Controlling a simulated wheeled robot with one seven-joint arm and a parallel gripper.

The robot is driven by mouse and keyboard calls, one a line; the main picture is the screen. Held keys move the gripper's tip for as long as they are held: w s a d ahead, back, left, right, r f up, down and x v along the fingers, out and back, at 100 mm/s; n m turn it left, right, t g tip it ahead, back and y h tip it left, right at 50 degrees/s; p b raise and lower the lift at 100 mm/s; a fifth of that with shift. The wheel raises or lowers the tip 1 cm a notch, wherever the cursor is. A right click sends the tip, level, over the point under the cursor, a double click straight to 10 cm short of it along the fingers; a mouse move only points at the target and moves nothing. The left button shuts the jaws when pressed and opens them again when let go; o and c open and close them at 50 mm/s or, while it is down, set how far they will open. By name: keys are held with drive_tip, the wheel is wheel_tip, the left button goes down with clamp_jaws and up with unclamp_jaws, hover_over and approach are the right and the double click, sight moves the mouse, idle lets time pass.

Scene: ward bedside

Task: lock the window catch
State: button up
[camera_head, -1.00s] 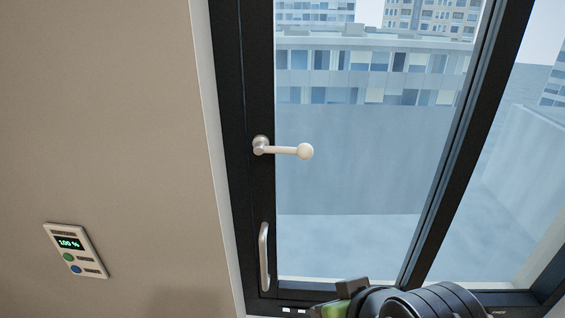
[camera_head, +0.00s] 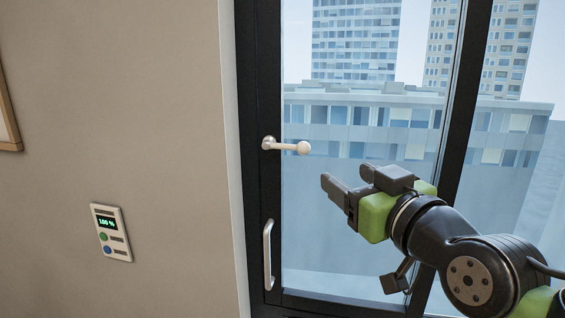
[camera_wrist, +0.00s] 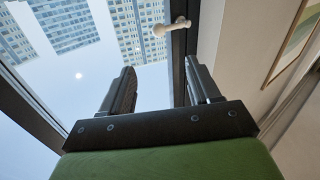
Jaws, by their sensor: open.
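The window catch (camera_head: 287,146) is a pale lever with a round knob at its end, on the dark left frame of the window. It points to the right, about level, over the glass. It also shows at the top of the wrist view (camera_wrist: 172,27), beyond the fingers. My gripper (camera_head: 343,188) is to the right of the catch and a little below its knob, apart from it. In the wrist view the two dark fingers (camera_wrist: 157,88) are spread with nothing between them.
A vertical pull handle (camera_head: 268,255) sits lower on the same dark frame (camera_head: 262,200). A small wall panel (camera_head: 111,232) reading 100 % is on the beige wall to the left. A picture frame edge (camera_head: 10,110) shows at far left. The space before the catch is clear.

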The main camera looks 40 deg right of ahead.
sight(305, 150)
drive_tip(key=p+x, duration=0.2)
drive_tip(key=x, duration=1.4)
drive_tip(key=shift+p, duration=0.3)
drive_tip(key=shift+s, duration=0.1)
drive_tip(key=shift+s, duration=0.1)
clamp_jaws()
